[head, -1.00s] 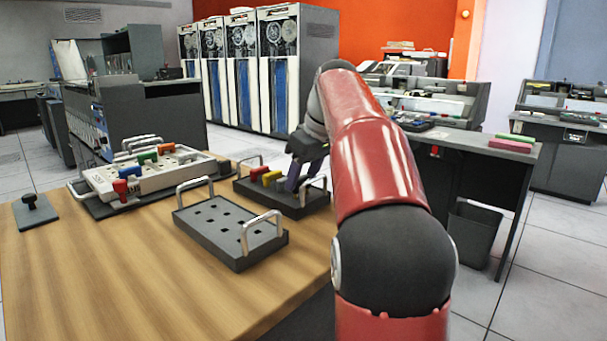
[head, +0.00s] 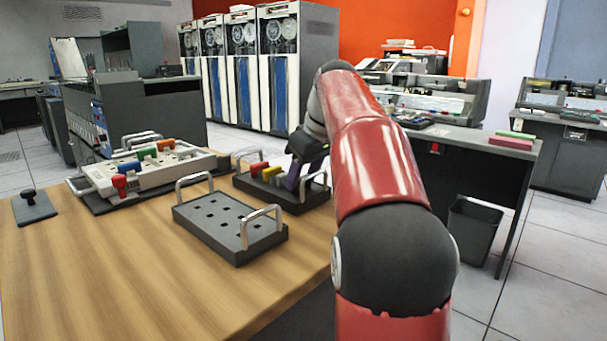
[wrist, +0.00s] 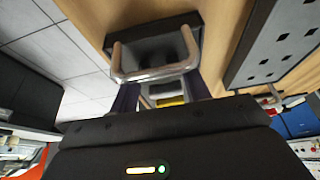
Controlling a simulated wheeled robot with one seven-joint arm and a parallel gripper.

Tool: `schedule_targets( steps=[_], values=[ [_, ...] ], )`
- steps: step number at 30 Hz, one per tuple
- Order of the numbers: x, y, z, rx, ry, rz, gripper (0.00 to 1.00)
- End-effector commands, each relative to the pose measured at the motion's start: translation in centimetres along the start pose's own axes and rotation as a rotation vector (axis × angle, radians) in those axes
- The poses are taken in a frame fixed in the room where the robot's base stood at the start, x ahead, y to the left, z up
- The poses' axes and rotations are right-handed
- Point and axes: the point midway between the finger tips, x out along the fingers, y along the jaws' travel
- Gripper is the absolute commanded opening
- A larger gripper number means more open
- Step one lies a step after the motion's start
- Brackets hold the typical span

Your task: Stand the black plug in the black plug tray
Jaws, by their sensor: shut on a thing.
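The black plug tray (head: 262,190) stands at the table's far right edge, with a metal handle at each end. A red plug (head: 257,169) and yellow plugs (head: 271,173) stand in its left part. My gripper (head: 297,182) is over the tray's right part, fingers pointing down, just beside the yellow plugs. In the wrist view my fingers (wrist: 162,92) are on either side of the row behind a tray handle (wrist: 155,75). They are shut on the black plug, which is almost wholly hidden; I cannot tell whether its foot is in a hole.
An empty grey tray with holes (head: 215,232) stands in front. A white board with coloured plugs (head: 150,172) is behind left. A black knob on a small plate (head: 32,208) sits far left. The table's front left is clear.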

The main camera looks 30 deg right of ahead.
Motion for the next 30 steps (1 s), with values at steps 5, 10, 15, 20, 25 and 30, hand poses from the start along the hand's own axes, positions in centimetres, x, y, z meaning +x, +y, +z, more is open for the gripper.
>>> schedule_targets(
  steps=[5, 10, 15, 20, 25, 30],
  values=[
    [0.29, 0.00, 0.12, 0.000, 0.000, 0.000, 0.31],
    [0.39, 0.00, 0.16, 0.000, -0.001, -0.001, 0.31],
    [0.46, 0.00, 0.20, 0.000, -0.003, -0.002, 0.52],
    [0.42, 0.00, 0.18, 0.000, -0.002, -0.001, 0.73],
    [0.37, 0.00, 0.15, 0.000, -0.001, -0.001, 0.73],
    [-0.27, 0.03, 0.10, 0.000, 0.000, 0.000, 0.73]
  ],
)
